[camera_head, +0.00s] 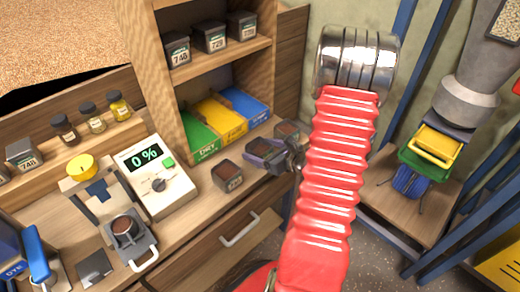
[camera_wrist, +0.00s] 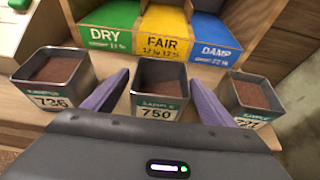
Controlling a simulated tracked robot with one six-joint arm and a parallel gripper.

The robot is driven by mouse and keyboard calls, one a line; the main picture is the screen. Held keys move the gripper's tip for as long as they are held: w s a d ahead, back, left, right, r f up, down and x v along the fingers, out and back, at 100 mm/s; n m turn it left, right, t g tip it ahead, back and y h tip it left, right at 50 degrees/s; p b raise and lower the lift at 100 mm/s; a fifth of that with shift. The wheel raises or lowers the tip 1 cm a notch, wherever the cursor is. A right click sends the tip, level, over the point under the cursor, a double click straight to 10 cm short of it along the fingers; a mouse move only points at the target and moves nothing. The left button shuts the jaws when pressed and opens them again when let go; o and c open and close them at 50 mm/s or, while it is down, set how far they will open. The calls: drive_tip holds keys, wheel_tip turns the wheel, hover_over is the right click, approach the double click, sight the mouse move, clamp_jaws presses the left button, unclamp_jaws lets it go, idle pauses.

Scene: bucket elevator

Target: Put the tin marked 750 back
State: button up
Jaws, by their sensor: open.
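The tin marked 750 (camera_wrist: 160,92) is an open grey tin of brown grain. It stands upright on the wooden counter, in the middle of a row of three tins. My gripper (camera_wrist: 160,78) is open, with one purple finger on each side of this tin; I cannot tell whether either finger touches it. In the head view my gripper (camera_head: 268,154) is low over the counter, and its fingers and wrist partly hide the tin. The tin marked 736 (camera_wrist: 52,75) stands to its left, and another tin (camera_wrist: 250,95), its number partly hidden, to its right.
DRY (camera_head: 200,137), FAIR and DAMP bins stand behind the tins. Above them, a shelf (camera_head: 222,58) holds three lidded tins. A meter (camera_head: 155,177) reading 0% and a press holding a cup of grain (camera_head: 126,226) are left.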

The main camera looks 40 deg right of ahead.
drive_tip(key=v, duration=1.1)
drive_tip(key=shift+s, duration=0.1)
idle(0.5)
drive_tip(key=w+a+r+n+g+y, duration=0.1)
drive_tip(key=a+r+n+g+y, duration=0.25)
drive_tip(key=a+n, duration=0.7)
drive_tip(key=w+a+r+n+g+y, duration=0.1)
drive_tip(key=a+r+n+g+y, duration=0.25)
drive_tip(key=a+n, duration=0.65)
drive_tip(key=s+a+r+n+h, duration=0.7)
drive_tip(key=a+r+n, duration=0.4)
drive_tip(key=n, duration=0.4)
drive_tip(key=shift+s+r+g, duration=0.2)
drive_tip(key=shift+r+g, duration=0.1)
drive_tip(key=shift+g, duration=0.1)
drive_tip(key=shift+a, duration=0.1)
drive_tip(key=shift+c, duration=0.7)
